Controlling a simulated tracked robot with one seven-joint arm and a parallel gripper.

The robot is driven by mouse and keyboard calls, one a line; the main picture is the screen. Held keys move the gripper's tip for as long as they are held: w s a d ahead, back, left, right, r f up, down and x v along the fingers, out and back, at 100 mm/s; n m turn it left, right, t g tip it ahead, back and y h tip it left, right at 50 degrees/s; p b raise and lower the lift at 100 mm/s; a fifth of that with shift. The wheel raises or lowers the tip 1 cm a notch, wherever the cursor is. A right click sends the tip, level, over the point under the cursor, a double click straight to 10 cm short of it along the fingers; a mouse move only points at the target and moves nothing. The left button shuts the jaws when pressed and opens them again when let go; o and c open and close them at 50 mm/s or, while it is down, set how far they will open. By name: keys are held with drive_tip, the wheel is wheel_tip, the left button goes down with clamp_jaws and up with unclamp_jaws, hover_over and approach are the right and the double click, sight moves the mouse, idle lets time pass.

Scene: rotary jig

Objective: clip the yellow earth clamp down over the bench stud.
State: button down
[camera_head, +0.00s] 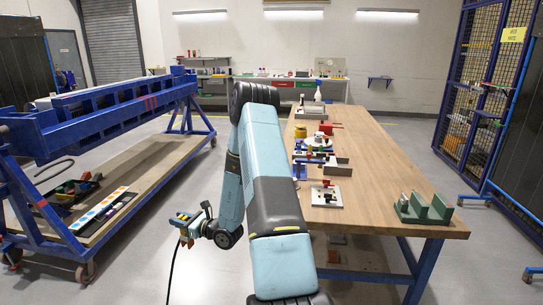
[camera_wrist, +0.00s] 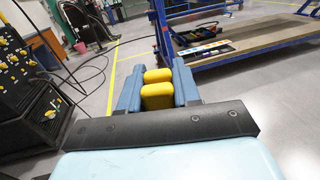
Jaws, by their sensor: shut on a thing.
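My gripper (camera_head: 185,228) is held out over the floor, left of the wooden bench (camera_head: 385,165) and well apart from it. In the wrist view its blue fingers (camera_wrist: 158,84) are shut on the yellow earth clamp (camera_wrist: 158,97), which shows as two rounded yellow parts between them. A dark cable (camera_head: 171,272) hangs from the gripper towards the floor. A pale plate (camera_head: 326,202) with small red and black parts lies on the bench near its left edge. I cannot tell which bench fitting is the stud.
A blue trolley frame (camera_head: 110,110) with a wooden lower shelf stands on the left. Green blocks (camera_head: 425,210) sit at the bench's near right corner. The wrist view shows a black unit with yellow knobs (camera_wrist: 40,115) and loose cables. The bench's right half is largely clear.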

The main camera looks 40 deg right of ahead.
drive_tip(key=s+d+r+h, duration=0.1)
drive_tip(key=s+d+r, duration=0.2)
drive_tip(key=d+r, duration=0.4)
drive_tip(key=s+d+r, duration=0.2)
drive_tip(key=d+r, duration=0.2)
drive_tip(key=d, duration=0.5)
drive_tip(key=s+d+r+m+t+h, duration=0.1)
drive_tip(key=s+d+r+m, duration=0.1)
drive_tip(key=s+d+r, duration=1)
drive_tip(key=shift+s+d+r+h, duration=0.2)
drive_tip(key=shift+s+d+h, duration=0.2)
drive_tip(key=shift+s, duration=0.35)
wheel_tip(320, 180, down, 8)
drive_tip(key=shift+r, duration=0.15)
drive_tip(key=shift+f, duration=0.5)
drive_tip(key=c, duration=0.7)
unclamp_jaws()
drive_tip(key=shift+s, duration=0.1)
